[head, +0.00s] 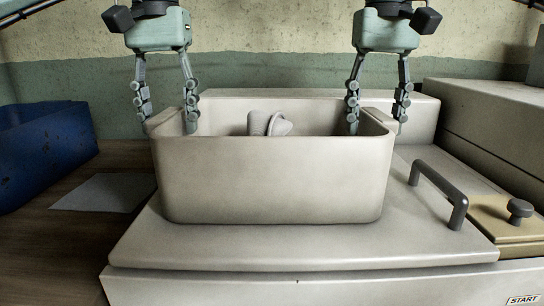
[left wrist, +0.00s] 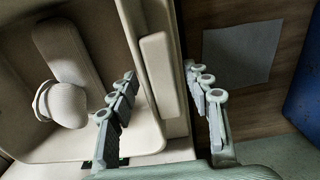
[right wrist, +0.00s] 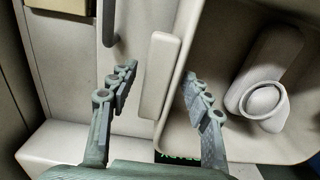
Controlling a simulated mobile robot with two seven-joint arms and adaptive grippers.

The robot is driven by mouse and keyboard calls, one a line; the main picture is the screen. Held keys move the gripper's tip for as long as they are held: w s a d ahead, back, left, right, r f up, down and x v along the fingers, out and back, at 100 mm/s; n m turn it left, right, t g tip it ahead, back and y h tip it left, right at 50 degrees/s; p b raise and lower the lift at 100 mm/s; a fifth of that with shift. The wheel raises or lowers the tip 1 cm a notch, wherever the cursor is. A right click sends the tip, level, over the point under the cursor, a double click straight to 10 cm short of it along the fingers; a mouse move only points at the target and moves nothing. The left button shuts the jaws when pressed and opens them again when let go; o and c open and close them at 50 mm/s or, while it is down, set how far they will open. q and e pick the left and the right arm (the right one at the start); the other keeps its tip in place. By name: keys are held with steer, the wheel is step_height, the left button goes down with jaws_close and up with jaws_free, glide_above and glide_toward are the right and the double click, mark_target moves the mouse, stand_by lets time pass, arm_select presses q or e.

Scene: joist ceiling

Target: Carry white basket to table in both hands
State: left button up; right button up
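The white basket (head: 270,185) stands upright on the pale lid of a machine. A pale rounded object (head: 270,124) lies inside it. My left gripper (head: 169,120) is open over the basket's left end, one finger inside and one outside. In the left wrist view a pale grip ledge (left wrist: 158,75) on the basket's end lies between its spread fingers. My right gripper (head: 377,118) is open over the right end in the same way. Its fingers stand apart around the other ledge (right wrist: 160,75). Neither gripper is closed on the basket.
The lid (head: 300,244) has a dark bar handle (head: 440,187) to the basket's right. A tan panel with a dark knob (head: 519,208) is beyond it. On the left, a brown wooden surface (head: 60,245) holds a grey sheet (head: 103,192) and a blue bin (head: 42,150).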

arm_select(q)
jaws_close()
arm_select(e)
jaws_close()
